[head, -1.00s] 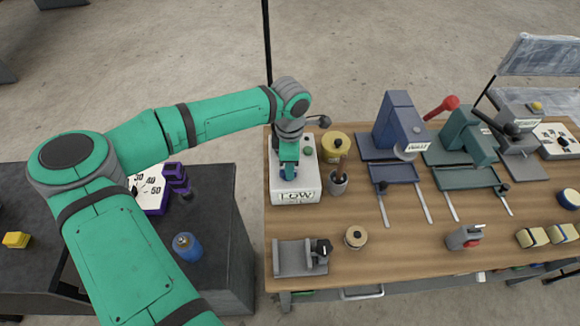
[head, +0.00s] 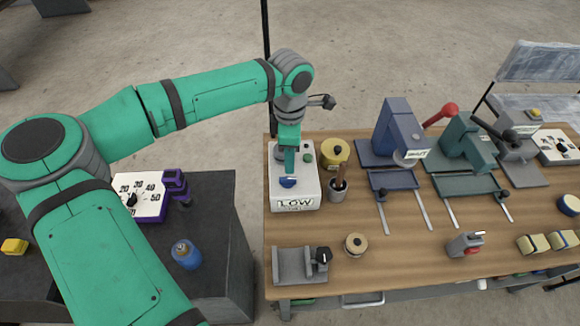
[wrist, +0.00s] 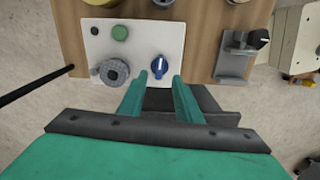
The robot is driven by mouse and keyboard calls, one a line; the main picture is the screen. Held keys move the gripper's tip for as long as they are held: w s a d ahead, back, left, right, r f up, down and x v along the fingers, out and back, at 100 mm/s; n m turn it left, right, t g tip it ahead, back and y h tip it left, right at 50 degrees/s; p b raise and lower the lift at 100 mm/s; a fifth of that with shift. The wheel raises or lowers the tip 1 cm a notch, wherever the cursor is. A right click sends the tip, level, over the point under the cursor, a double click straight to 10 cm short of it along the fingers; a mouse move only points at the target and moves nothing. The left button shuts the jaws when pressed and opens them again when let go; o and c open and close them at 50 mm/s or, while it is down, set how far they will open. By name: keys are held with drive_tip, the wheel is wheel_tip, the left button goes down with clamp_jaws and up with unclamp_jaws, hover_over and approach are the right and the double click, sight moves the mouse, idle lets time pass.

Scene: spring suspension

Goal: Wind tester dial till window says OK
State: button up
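The tester is a white box (head: 308,192) at the left end of the wooden bench, and its front window (head: 295,204) reads LOW. Its blue dial (head: 287,182) has a white pointer mark, seen from above in the wrist view (wrist: 159,66). My gripper (head: 289,171) is raised above the tester, pointing down. In the wrist view its two teal fingers (wrist: 162,86) are spread apart with nothing between them, and the blue dial shows just past their tips. A grey knurled round part (wrist: 116,72) and a green button (wrist: 119,32) sit on the same top face.
A cup with a handled tool (head: 338,190) and a yellow-topped round container (head: 335,153) stand close right of the tester. A grey fixture with a black knob (head: 295,265) lies in front. Blue (head: 398,140) and green presses stand farther right. A thin black pole rises behind.

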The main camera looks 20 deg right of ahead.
drive_tip(key=shift+a+r, duration=0.15)
drive_tip(key=shift+r, duration=1.25)
